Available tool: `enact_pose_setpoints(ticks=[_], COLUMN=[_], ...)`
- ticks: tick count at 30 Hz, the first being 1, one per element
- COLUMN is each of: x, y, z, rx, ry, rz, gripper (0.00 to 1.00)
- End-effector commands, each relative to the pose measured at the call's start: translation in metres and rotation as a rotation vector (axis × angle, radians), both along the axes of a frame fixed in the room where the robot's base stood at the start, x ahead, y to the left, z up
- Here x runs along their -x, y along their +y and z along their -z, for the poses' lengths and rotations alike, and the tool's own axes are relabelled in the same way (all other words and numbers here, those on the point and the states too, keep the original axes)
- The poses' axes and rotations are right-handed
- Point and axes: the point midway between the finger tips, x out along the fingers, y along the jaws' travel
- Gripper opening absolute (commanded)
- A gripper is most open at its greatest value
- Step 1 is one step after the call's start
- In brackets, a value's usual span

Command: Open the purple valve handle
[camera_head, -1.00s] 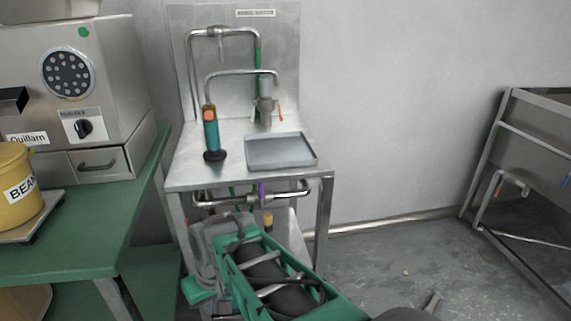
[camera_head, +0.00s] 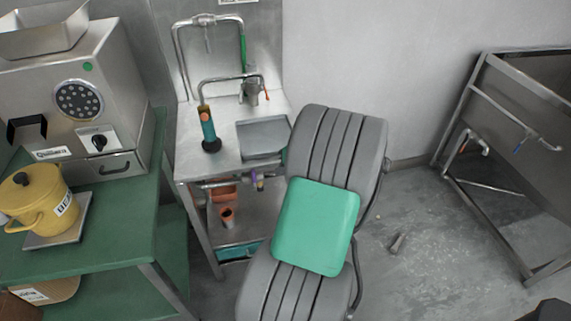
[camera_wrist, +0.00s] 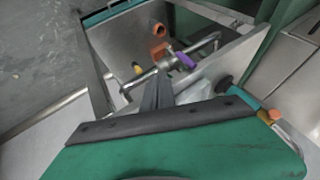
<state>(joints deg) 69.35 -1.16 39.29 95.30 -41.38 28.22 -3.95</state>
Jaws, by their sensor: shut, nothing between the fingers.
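The purple valve handle (camera_head: 253,177) sits on the metal pipe (camera_head: 222,184) under the sink counter. In the wrist view the purple handle (camera_wrist: 186,60) lies across the silver pipe (camera_wrist: 205,50), above and right of the fingertips. My gripper (camera_wrist: 158,82) shows as dark fingers held together, with nothing between them. The fingertips appear close to the pipe, left of and below the handle in the picture; I cannot tell whether they touch anything. In the head view my grey and green arm hides the gripper.
A green table (camera_head: 110,235) stands left and a metal frame (camera_head: 500,205) right. The floor between is mostly clear.

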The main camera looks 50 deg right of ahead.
Motion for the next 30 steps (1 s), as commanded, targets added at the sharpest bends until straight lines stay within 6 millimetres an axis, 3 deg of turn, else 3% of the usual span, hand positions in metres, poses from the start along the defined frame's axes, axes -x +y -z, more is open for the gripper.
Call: enact_pose_setpoints(ticks=[6, 14, 30], x=[-0.029, -0.053, -0.052], y=[0.006, 0.030, 0.028], z=[0.037, 0.034, 0.033], rx=[-0.001, 0.000, 0.017], ry=[0.002, 0.002, 0.011], rz=[-0.004, -0.001, 0.009], gripper=[0.00, 0.00, 0.00])
